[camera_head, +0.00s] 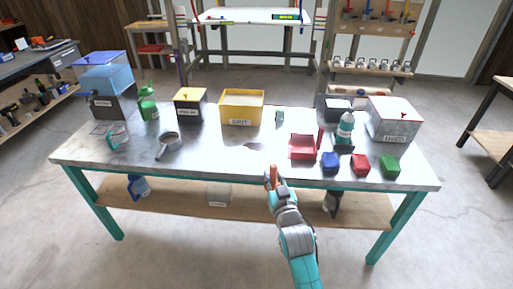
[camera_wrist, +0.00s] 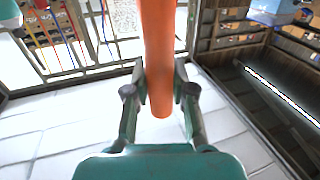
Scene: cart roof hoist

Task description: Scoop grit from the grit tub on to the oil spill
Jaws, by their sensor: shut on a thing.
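The yellow grit tub (camera_head: 242,121), labelled GRIT, stands open at the back middle of the metal-topped table, with pale material inside. My gripper (camera_head: 272,184) is by the table's front edge, nearer than the spill and the tub. It is shut on an orange handle (camera_head: 273,172), which fills the middle of the wrist view (camera_wrist: 158,45) between the two fingers. Whatever the handle belongs to is not clear in either view.

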